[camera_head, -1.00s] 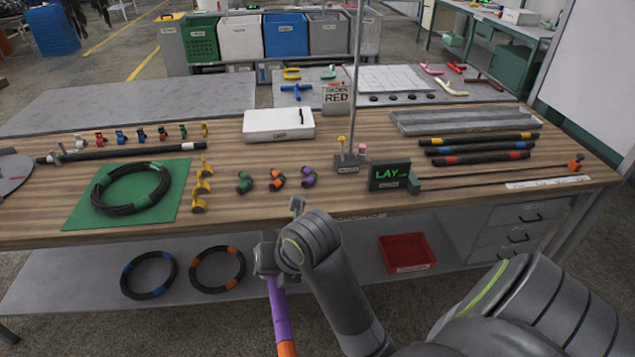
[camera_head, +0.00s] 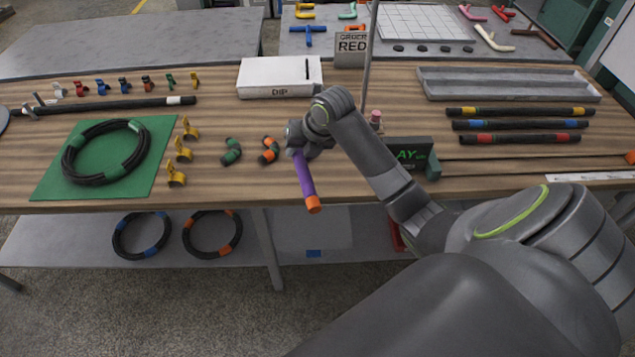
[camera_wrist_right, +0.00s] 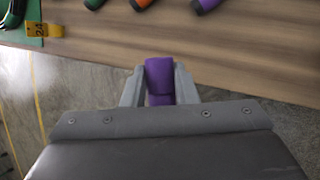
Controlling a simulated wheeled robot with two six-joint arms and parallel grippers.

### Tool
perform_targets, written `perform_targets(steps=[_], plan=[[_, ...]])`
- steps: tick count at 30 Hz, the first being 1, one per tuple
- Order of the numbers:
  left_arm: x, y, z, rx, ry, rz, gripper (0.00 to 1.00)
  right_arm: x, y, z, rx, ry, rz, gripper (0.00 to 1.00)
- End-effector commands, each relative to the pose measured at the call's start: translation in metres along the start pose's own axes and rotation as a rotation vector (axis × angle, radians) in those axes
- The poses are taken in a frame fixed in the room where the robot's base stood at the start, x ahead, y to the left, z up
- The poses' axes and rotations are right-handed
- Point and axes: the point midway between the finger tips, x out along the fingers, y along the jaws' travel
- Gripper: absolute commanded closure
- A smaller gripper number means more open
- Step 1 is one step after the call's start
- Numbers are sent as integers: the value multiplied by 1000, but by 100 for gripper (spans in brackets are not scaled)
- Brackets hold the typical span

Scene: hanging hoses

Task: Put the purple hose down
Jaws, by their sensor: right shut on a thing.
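My right gripper (camera_head: 300,148) is shut on a purple hose (camera_head: 306,181) with an orange end, which hangs over the front edge of the table. In the right wrist view the purple hose (camera_wrist_right: 160,75) sits between the two fingers of the right gripper (camera_wrist_right: 159,90). The wooden table (camera_head: 235,190) lies behind and under the arm. A long grey tray (camera_head: 505,92) stands at its back right and looks empty. My left gripper is not in view.
Short bent pieces, green (camera_head: 231,151) and orange (camera_head: 269,149), lie left of the gripper; yellow clips (camera_head: 182,150) and a coiled hose on a green mat (camera_head: 45,186) are farther left. A white box (camera_head: 279,75) and banded hoses (camera_head: 520,125) stand farther back. A thin pole (camera_head: 371,50) rises behind my arm.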

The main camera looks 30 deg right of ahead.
Motion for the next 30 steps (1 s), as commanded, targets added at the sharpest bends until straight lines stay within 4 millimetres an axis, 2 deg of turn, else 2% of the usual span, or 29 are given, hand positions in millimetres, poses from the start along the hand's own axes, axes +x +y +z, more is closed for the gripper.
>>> perform_targets(steps=[1,6,11,14,21,30], plan=[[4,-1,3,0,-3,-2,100,5,-12,16,8,-5,-8,97],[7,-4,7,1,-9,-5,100,10,-37,52,40,-13,-19,97],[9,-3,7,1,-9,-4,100,11,-51,70,60,-19,-26,97],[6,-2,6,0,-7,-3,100,17,-56,71,68,-16,-28,97],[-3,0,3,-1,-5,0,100,54,-68,55,69,-15,-27,97],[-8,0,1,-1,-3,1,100,85,-80,42,68,-15,-29,97]])
